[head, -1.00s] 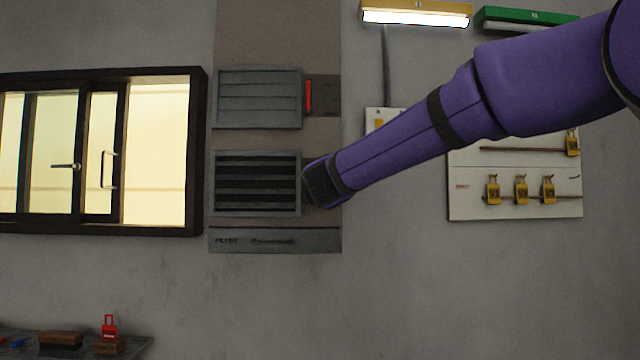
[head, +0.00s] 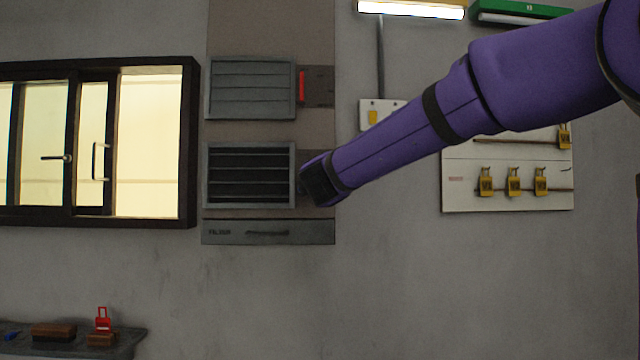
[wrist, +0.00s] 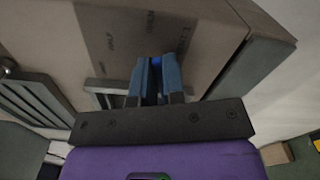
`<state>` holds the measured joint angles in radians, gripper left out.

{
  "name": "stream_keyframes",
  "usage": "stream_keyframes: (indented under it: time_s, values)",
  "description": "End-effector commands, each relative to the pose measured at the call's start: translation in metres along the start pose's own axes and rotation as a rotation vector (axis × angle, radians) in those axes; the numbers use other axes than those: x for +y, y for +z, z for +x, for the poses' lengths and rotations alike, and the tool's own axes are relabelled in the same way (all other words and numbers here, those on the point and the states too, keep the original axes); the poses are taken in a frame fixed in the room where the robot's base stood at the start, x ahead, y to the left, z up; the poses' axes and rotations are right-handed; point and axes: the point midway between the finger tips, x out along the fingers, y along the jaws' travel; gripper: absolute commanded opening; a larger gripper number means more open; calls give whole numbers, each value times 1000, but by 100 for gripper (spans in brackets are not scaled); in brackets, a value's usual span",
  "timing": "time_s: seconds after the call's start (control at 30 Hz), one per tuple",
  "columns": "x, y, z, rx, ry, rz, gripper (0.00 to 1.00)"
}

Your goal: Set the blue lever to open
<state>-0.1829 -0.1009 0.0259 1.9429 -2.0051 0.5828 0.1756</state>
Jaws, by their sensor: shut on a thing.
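The blue lever (wrist: 156,62) shows in the wrist view as a bright blue bit between my fingers; most of it is hidden. In the head view my gripper (head: 302,187) is at the right edge of the lower vent (head: 248,206), and the lever is hidden there. The lower vent's slats stand open, with wide dark gaps between them.
An upper vent (head: 252,88) with closed slats and a red lever (head: 301,86) is above. A filter drawer (head: 268,232) is below. A window (head: 150,145) is at left, a padlock board (head: 508,200) at right. A shelf (head: 125,340) with small objects is low left.

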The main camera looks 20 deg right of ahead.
Motion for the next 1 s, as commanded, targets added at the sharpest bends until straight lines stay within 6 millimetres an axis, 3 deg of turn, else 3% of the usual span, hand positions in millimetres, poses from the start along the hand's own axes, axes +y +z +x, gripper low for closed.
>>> stream_keyframes:
  time_s: [0.07,0.1,0.2,0.57,1.0]
  values:
    - [-2,0,0,1,-3,1,0]
    - [-2,0,0,1,-3,1,15]
    - [-1,0,0,1,-3,1,36]
    - [0,0,-5,1,0,1,36]
    - [0,0,-79,2,0,2,36]
